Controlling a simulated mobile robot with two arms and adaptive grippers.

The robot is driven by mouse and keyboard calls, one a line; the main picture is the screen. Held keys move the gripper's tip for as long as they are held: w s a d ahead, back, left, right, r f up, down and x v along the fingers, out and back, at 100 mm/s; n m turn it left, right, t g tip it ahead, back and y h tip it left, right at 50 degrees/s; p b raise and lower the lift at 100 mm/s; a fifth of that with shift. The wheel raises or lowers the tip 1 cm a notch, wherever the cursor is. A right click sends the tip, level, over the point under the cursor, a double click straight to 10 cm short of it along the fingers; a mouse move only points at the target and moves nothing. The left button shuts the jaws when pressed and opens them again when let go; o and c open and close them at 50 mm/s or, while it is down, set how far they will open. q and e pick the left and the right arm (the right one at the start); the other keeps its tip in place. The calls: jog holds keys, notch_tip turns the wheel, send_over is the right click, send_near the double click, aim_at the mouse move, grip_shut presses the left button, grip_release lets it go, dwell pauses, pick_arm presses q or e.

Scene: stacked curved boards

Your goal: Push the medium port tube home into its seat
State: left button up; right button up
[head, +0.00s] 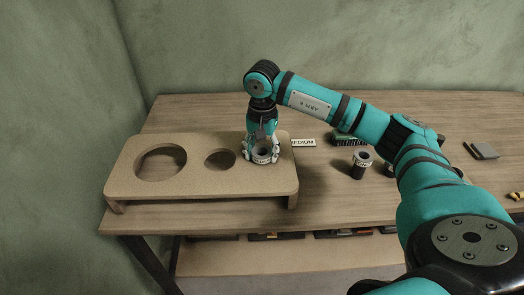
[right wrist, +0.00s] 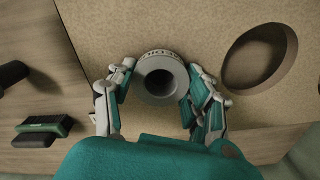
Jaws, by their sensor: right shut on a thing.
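The grey medium port tube (head: 262,159) stands upright at the right end of the curved-edged tan board (head: 210,185). It also shows in the right wrist view (right wrist: 158,98), with dark lettering around its collar. My right gripper (head: 262,153) points down, with its fingers shut on both sides of the tube. The seat under the tube is hidden, and I cannot tell how deep the tube sits. My left gripper is not in view.
The board has an empty large hole (head: 161,162) and a smaller empty hole (head: 220,159). A MEDIUM label (head: 304,142) lies beside it. A grey object (head: 482,150) lies far right.

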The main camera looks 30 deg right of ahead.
jog(key=shift+s+f, duration=0.1)
jog(key=shift+f, duration=0.2)
jog(key=o, duration=1.5)
jog(key=shift+r, duration=0.25)
notch_tip(320, 180, up, 12)
jog(key=shift+f, duration=0.2)
